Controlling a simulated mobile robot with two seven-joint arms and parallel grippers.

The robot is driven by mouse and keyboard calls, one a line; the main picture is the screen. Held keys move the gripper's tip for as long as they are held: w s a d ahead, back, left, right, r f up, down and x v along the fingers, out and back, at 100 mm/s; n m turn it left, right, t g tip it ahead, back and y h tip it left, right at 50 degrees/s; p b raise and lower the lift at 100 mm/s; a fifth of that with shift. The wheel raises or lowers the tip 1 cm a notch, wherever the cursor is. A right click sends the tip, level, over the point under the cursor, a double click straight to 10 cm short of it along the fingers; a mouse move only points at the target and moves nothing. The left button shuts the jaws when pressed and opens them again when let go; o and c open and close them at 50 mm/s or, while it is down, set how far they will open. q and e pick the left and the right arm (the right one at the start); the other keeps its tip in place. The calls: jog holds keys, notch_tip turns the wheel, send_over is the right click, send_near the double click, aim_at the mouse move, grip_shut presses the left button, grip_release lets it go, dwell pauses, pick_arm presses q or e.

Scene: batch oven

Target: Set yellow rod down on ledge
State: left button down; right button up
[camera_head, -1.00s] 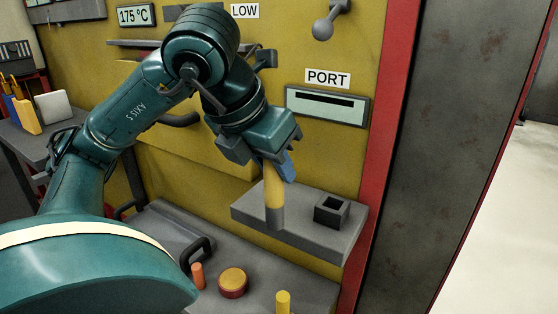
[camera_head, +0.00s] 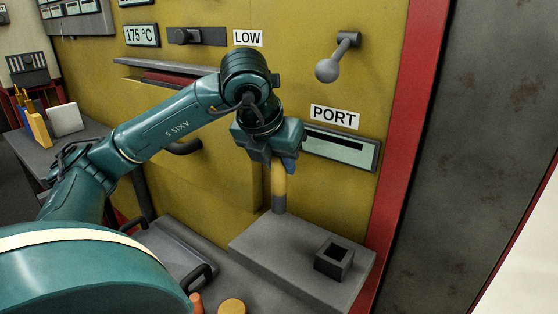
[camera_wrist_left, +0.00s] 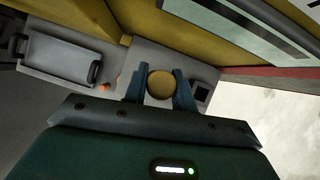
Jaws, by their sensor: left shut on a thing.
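The yellow rod (camera_head: 278,181) is upright in my left gripper (camera_head: 282,164), which is shut on its upper part with blue fingers. The rod has a dark grey lower end. That end overlaps the back left part of the grey ledge (camera_head: 275,243) in the head view; I cannot tell whether it touches. In the left wrist view the rod's round top (camera_wrist_left: 160,84) sits between the two fingers, over the ledge (camera_wrist_left: 150,54). My right gripper is not in view.
A dark square socket (camera_head: 334,260) stands on the ledge's right part. The PORT slot panel (camera_head: 340,149) and a ball-ended lever (camera_head: 330,69) are on the yellow wall. Below left is a grey tray with a handle (camera_head: 202,279). The ledge's front left part is clear.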

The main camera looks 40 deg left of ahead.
aim_at(276, 189)
pick_arm(q)
jog(key=shift+f+b, duration=0.3)
jog(key=shift+f, duration=0.25)
notch_tip(276, 189, down, 4)
jog(key=b, duration=0.3)
jog(key=shift+r+b, duration=0.1)
jog(key=shift+b, duration=0.25)
jog(key=shift+f+b, duration=0.6)
jog(key=shift+f, duration=0.3)
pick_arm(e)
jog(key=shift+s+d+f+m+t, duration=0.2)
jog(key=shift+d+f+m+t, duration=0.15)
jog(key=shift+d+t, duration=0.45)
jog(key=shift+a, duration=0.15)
pick_arm(q)
jog(key=shift+f+b, duration=0.6)
jog(key=shift+b, duration=0.2)
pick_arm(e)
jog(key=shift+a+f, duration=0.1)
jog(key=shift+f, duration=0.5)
pick_arm(q)
jog(key=c, duration=1.1)
grip_release()
jog(key=shift+o, duration=0.2)
